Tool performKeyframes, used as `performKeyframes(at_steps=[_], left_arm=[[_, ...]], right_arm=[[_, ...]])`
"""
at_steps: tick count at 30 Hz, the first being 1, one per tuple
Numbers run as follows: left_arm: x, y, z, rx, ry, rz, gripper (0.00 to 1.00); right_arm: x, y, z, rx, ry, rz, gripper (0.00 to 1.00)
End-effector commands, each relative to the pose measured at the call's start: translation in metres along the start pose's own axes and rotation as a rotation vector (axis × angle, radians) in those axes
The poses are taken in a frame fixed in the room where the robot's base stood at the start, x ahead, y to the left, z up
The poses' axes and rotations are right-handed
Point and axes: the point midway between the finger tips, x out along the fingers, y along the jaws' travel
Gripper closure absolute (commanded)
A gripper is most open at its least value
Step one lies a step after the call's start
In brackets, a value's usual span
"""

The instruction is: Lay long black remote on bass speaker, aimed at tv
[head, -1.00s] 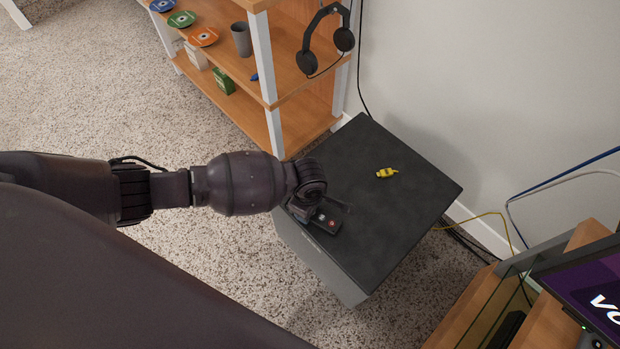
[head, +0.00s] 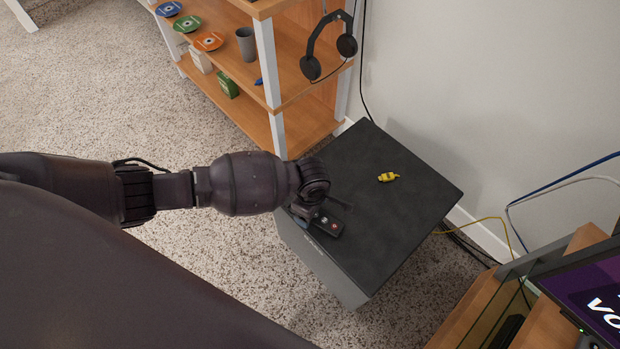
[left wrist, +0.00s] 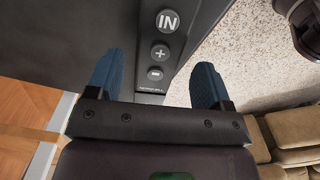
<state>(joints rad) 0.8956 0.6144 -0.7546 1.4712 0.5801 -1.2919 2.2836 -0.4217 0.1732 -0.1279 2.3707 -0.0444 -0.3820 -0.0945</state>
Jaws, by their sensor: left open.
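The long black remote (head: 329,227) lies near the left edge of the top of the bass speaker (head: 385,235), a dark box on the carpet. Its end with a red button points right in the head view, toward the side of the tv (head: 600,292). My left gripper (head: 314,210) is at the remote's other end, largely hidden by my wrist. In the left wrist view its blue fingers (left wrist: 157,66) are open, one on each side of the remote (left wrist: 168,45), with gaps between. Buttons marked IN, plus and minus face up. My right gripper is not in view.
A small yellow object (head: 388,177) lies on the speaker top. A wooden shelf (head: 290,82) with headphones (head: 328,45) hanging at its end stands behind. Cables run along the wall at right.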

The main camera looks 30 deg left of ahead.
Motion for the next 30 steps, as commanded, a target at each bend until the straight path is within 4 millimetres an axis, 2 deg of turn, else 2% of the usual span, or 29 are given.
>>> performKeyframes(at_steps=[1,3,12,18,24,30], left_arm=[[-0.021,0.007,0.0,-0.001,0.0,0.018,0.26],[-0.036,0.007,-0.001,-0.002,0.001,0.019,0.26],[-0.088,0.005,0.0,-0.001,0.0,0.015,0.26],[-0.102,0.003,0.0,0.0,0.0,0.009,0.26],[-0.103,0.001,0.0,0.0,0.0,0.003,0.26],[-0.102,0.001,0.0,0.0,0.0,0.003,0.26]], right_arm=[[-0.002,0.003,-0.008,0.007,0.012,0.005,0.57],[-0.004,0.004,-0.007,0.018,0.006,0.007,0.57],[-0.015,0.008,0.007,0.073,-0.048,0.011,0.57],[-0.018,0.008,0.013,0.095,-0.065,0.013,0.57],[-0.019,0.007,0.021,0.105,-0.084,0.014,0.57],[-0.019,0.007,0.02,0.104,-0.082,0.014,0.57]])
